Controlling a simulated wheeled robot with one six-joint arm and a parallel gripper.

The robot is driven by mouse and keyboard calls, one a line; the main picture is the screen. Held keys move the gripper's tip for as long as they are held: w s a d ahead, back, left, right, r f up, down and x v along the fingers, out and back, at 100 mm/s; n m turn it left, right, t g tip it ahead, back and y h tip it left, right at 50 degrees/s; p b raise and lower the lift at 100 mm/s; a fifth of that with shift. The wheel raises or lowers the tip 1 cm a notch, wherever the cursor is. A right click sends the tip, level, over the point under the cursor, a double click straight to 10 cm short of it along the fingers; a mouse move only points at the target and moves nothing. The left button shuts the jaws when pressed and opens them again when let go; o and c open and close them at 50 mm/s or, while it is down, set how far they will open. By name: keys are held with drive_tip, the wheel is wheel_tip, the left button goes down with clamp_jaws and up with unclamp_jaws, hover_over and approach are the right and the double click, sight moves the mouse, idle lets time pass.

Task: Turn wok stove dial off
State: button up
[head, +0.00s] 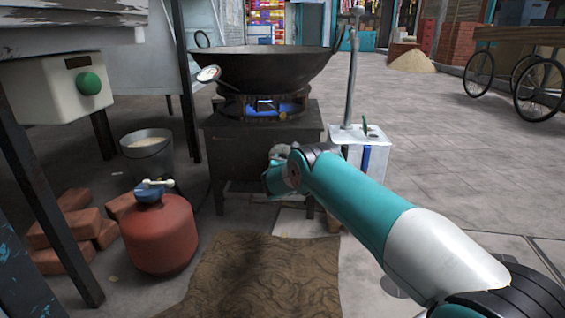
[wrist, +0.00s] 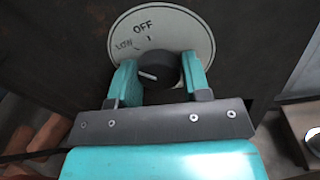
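The black stove dial (wrist: 160,68) sits on a round white plate (wrist: 189,30) marked OFF at the top and LOW to its left. Its white pointer line lies toward the left, away from OFF. My gripper (wrist: 160,82) has one teal finger on each side of the dial, and the dial fills the gap between them. In the head view my gripper (head: 276,172) is at the front of the dark wok stove (head: 240,150), and the dial is hidden there. A blue flame (head: 263,107) burns under the wok (head: 265,70).
A white box (head: 360,152) with a metal post is right of the stove. Open paving lies further right.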

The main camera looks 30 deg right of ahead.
drive_tip(key=shift+c, duration=1.2)
drive_tip(key=shift+m, duration=0.3)
drive_tip(key=shift+f+m, duration=0.1)
drive_tip(key=shift+m, duration=3.6)
drive_tip(key=shift+h, duration=0.3)
drive_tip(key=o, duration=0.9)
drive_tip(key=shift+o, duration=0.2)
drive_tip(key=shift+a, duration=0.1)
